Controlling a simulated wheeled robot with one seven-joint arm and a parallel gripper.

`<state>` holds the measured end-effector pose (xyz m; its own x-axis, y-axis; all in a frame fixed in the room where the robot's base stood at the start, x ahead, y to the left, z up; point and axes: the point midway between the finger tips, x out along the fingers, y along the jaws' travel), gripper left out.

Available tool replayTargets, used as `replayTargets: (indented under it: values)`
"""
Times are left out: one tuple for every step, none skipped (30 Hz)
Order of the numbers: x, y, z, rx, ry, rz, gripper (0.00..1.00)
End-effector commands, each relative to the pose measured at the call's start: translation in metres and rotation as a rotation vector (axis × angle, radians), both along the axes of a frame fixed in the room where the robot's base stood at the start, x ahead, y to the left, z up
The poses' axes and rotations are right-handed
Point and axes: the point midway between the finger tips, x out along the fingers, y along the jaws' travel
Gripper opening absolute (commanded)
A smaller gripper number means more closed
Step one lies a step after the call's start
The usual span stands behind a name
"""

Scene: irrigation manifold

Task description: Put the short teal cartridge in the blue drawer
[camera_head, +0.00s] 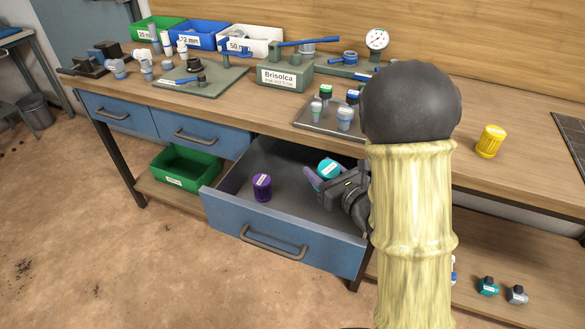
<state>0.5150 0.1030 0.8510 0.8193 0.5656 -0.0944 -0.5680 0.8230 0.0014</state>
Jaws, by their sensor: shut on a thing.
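The short teal cartridge (329,169) is in the head view, inside the outline of the open blue drawer (265,239). My gripper (322,178) is shut on the teal cartridge, with its fingers around the cartridge's near side. I cannot tell whether the cartridge touches the drawer floor or is held just above it. The blue drawer is pulled out below the workbench, and a purple cartridge (262,187) stands in its left part. My arm hides the drawer's right end.
The bench top (500,177) above the drawer holds a green Brisolca block (285,76), a grey tray (315,121) with small fittings and a yellow cartridge (489,142). A green bin (187,165) sits on the lower shelf left of the drawer. The drawer's middle floor is clear.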

Motion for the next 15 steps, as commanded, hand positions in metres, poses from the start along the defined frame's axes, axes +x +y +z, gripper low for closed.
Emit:
replayTargets:
  values:
    - [0.001, 0.001, 0.005, -0.002, 0.004, -0.001, 0.22]
    - [0.002, 0.001, 0.005, -0.002, 0.004, -0.002, 0.22]
    - [0.002, 0.001, 0.005, -0.002, 0.004, -0.004, 0.22]
    - [0.004, 0.002, 0.004, -0.001, 0.001, -0.004, 0.22]
    - [0.011, 0.008, 0.001, -0.001, -0.003, 0.000, 0.22]
    - [0.019, 0.015, 0.001, -0.001, -0.005, 0.002, 0.22]
    - [0.024, 0.019, 0.001, -0.001, -0.005, 0.004, 0.22]
    - [0.029, 0.023, 0.001, -0.001, -0.005, 0.003, 0.22]
    - [0.037, 0.028, 0.001, -0.001, -0.005, 0.004, 0.22]
    - [0.042, 0.033, 0.001, -0.001, -0.005, 0.005, 0.22]
    - [0.047, 0.037, 0.001, 0.000, -0.005, 0.005, 0.22]
    - [0.054, 0.041, 0.000, 0.000, -0.004, 0.004, 0.22]
    - [0.060, 0.045, 0.000, -0.001, -0.005, 0.005, 0.22]
    - [0.065, 0.049, 0.000, 0.000, -0.004, 0.005, 0.22]
    - [0.071, 0.053, -0.002, 0.000, -0.003, 0.003, 0.22]
